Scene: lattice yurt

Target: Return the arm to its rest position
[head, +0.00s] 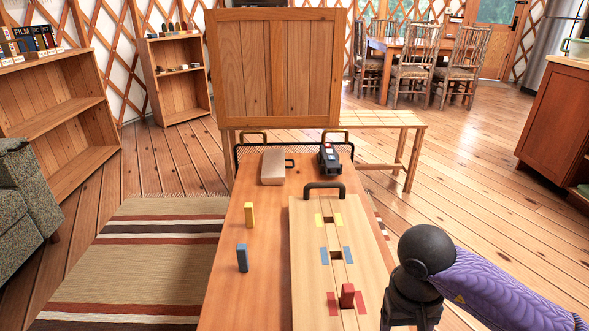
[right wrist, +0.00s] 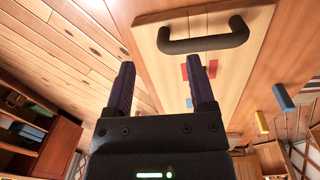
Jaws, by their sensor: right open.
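My right arm comes in at the lower right of the head view; its gripper fingers show in the right wrist view (right wrist: 162,88), open with nothing between them. A wooden board (head: 310,262) lies on the table, with a black handle (head: 325,187) at its far end; another black handle (right wrist: 205,36) shows in the right wrist view, beyond the fingertips. A red block (head: 347,294) stands in the board between red patches. A yellow block (head: 249,214) and a blue block (head: 242,257) stand on the table left of the board. My left gripper is not in view.
The wooden table (head: 222,300) also carries a beige block-like object (head: 273,167) and a black device (head: 329,158) at its far end. A wooden panel (head: 275,70) rises behind them. A bench (head: 385,120) stands behind. Wooden floor lies open to the right.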

